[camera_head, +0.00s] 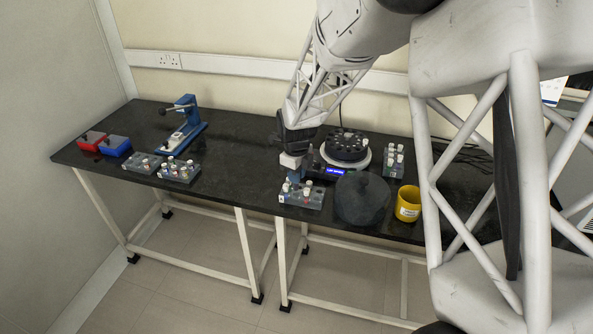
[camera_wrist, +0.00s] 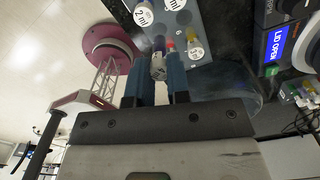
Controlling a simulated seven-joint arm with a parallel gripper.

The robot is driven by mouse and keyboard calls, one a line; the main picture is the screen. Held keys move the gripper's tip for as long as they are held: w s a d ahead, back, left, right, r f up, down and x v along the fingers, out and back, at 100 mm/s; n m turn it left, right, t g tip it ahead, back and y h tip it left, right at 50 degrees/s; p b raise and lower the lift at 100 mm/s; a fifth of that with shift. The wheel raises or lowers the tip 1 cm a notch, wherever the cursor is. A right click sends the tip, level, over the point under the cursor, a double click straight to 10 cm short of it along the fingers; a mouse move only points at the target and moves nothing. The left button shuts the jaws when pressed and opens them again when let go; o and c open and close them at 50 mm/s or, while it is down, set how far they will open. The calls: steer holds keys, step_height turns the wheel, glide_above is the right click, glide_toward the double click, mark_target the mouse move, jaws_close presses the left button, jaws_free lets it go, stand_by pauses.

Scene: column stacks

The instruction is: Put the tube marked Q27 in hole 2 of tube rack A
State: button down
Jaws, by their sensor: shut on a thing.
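My gripper (camera_head: 293,176) is over the grey rack (camera_head: 315,203) at the front edge of the bench, left of the dark round lid. In the wrist view its blue fingers (camera_wrist: 162,72) are shut on a small tube (camera_wrist: 158,67) with a pale, marked side. I cannot read its marking, nor tell whether its lower end is in the rack or clear of it. The rack (camera_wrist: 208,22) also shows there with white-capped tubes, one cap (camera_wrist: 143,15) reading 2 ml. No letter on any rack is legible, so I cannot tell which is tube rack A.
A centrifuge (camera_head: 346,148) with its lid open is behind the gripper. The dark lid (camera_head: 362,198) and a yellow cup (camera_head: 408,204) stand to the right, with a tube rack (camera_head: 394,162) behind. Two racks (camera_head: 143,164) (camera_head: 179,173), a blue press (camera_head: 186,122) and red and blue boxes (camera_head: 91,141) (camera_head: 115,146) are left.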

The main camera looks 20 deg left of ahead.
mark_target(296, 190)
steer(key=shift+f, duration=0.65)
steer(key=shift+f, duration=1.6)
stand_by(2.3)
steer(key=c, duration=1)
jaws_free()
steer(key=shift+o, duration=0.4)
steer(key=shift+o, duration=1.2)
steer(key=shift+r, duration=0.15)
steer(key=shift+r, duration=2.85)
